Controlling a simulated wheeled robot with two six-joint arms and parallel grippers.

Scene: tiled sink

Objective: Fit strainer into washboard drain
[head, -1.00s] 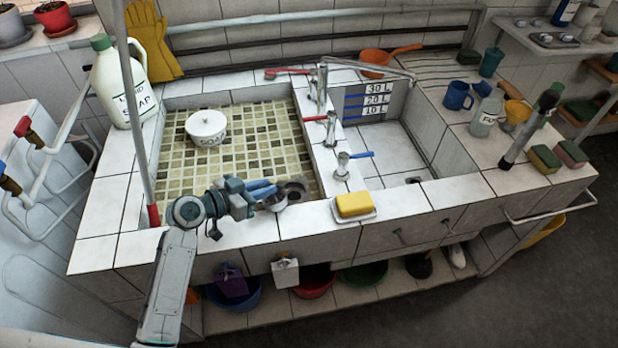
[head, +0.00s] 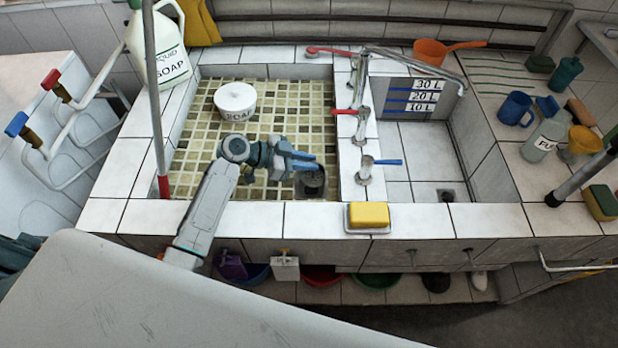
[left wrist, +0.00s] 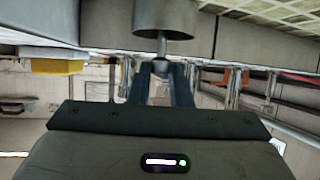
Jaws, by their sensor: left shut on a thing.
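My left gripper (head: 316,164) reaches into the left, tiled basin, the washboard side (head: 205,150), near its front right corner. It is shut on the thin knob of the strainer (head: 313,180), a small grey metal cup. In the left wrist view the strainer (left wrist: 164,18) hangs from its stem between the fingertips, its far end cut off by the frame edge. The dark drain (head: 300,191) lies directly below or around the strainer in the head view. The strainer partly covers it, and I cannot tell whether the cup is above it or inside. My right gripper is out of view.
A white soap bowl (head: 236,101) stands in the tiled basin behind my gripper. Taps (head: 363,165) line the divider at right. A yellow sponge (head: 368,215) sits on the front rim. An upright pole (head: 157,100) stands at the basin's left.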

